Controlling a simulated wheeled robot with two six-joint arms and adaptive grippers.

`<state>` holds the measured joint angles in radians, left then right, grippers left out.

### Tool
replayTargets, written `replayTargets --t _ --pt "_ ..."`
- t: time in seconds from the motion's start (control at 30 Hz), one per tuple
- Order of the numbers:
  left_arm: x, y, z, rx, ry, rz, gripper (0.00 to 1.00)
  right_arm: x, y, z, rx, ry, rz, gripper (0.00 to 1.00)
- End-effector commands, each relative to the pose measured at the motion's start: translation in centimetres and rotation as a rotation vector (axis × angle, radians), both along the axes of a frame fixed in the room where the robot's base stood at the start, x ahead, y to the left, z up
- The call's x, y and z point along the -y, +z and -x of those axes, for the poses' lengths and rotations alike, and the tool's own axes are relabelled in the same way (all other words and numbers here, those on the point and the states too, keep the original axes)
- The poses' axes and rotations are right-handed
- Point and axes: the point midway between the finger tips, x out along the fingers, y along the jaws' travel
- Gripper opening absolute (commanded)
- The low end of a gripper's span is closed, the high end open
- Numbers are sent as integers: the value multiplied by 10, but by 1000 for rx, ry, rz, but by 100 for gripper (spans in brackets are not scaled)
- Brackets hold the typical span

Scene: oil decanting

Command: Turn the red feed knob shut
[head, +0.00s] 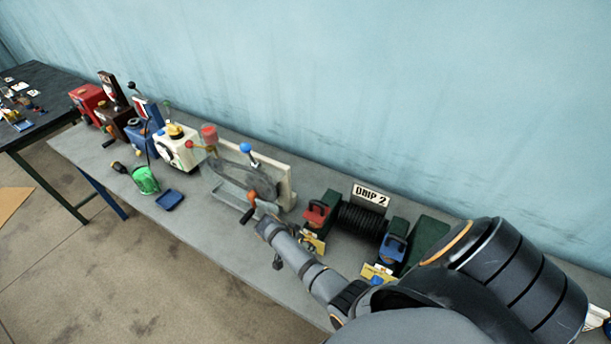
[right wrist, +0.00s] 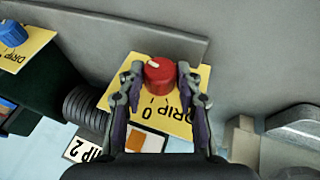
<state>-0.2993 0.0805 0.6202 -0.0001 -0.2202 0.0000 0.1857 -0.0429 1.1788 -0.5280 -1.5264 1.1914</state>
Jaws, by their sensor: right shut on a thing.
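The red feed knob (right wrist: 159,76) sits on a yellow card (right wrist: 118,95) with "DRIP" lettering in the right wrist view. A pale pointer mark on its top lies toward the upper left of the picture. My right gripper (right wrist: 160,72) has one finger on each side of the knob and is shut on it. In the head view my right arm reaches in from the lower right over the bench, and I cannot make out the red knob there. The yellow card (head: 313,243) shows partly beside my arm. My left gripper is in neither view.
A blue knob (right wrist: 12,33) on another yellow card stands at the left of the wrist view.

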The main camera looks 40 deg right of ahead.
Motion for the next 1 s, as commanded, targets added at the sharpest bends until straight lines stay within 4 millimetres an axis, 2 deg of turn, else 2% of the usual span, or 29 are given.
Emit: replayTargets --t 0.4,0.43,0.57,0.87,1.0 --pt "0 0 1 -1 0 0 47 -1 0 -1 -5 1 1 3" --pt "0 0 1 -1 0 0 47 -1 0 -1 -5 1 1 38" --pt "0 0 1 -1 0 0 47 -1 0 -1 -5 1 1 56" --pt "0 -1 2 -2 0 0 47 -1 0 0 -5 1 2 58" --pt "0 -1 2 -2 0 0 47 -8 14 -3 -2 1 0 58"
